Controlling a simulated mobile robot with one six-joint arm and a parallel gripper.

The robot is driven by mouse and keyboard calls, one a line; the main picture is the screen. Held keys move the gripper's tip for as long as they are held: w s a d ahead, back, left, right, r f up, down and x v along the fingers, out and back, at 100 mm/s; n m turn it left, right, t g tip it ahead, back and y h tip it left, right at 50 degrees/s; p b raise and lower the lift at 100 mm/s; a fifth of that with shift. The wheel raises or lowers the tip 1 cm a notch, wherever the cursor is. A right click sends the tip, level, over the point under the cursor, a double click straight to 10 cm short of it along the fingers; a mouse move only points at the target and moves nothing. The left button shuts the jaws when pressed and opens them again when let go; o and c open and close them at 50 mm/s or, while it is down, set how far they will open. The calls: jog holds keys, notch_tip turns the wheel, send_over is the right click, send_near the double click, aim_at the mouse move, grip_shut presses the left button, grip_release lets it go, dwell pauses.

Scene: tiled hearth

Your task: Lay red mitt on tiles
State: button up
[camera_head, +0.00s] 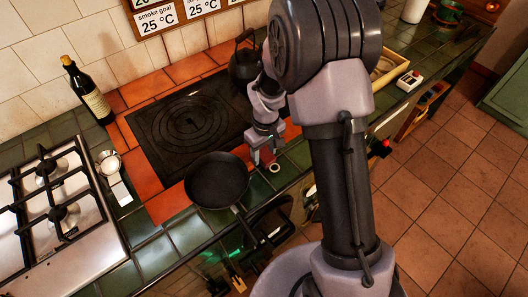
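The orange-red tiles (186,69) form a border around a black hotplate (178,122) set in the green-tiled counter. My gripper (266,157) points down over the front right of this border, its two fingers spread apart. A red patch shows around and between the fingers; I cannot tell whether it is the red mitt or part of the tile border. No mitt can be made out clearly elsewhere. My arm hides part of the counter to the right.
A black frying pan (216,180) sits just left of my gripper, its handle over the front edge. A black kettle (244,64) stands behind. A small white ring (275,169) lies by the fingers. A bottle (86,91) and gas hob (58,205) are left.

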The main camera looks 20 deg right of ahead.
jog(key=shift+o, duration=0.7)
notch_tip(320, 180, up, 18)
jog(key=p, duration=0.6)
jog(key=shift+s+d+f, duration=0.15)
jog(key=shift+s+f, duration=0.1)
jog(key=shift+s, duration=0.05)
jog(key=s+a+r+m+t+b, duration=0.1)
jog(key=s+r+m+t+b, duration=0.15)
jog(key=s+r, duration=0.45)
jog(key=s+a+r+m+t, duration=0.1)
jog(key=s+m, duration=0.1)
jog(key=s, duration=0.2)
jog(key=s+a+r+m+t+y+b, duration=0.1)
jog(key=s+r+m, duration=0.1)
jog(key=s, duration=0.3)
jog(key=s+a+r+m+t, duration=0.1)
jog(key=s+m, duration=0.1)
jog(key=s, duration=0.3)
jog(key=shift+s+r+y, duration=0.2)
jog(key=shift+r+y, duration=0.2)
jog(key=shift+m, duration=0.25)
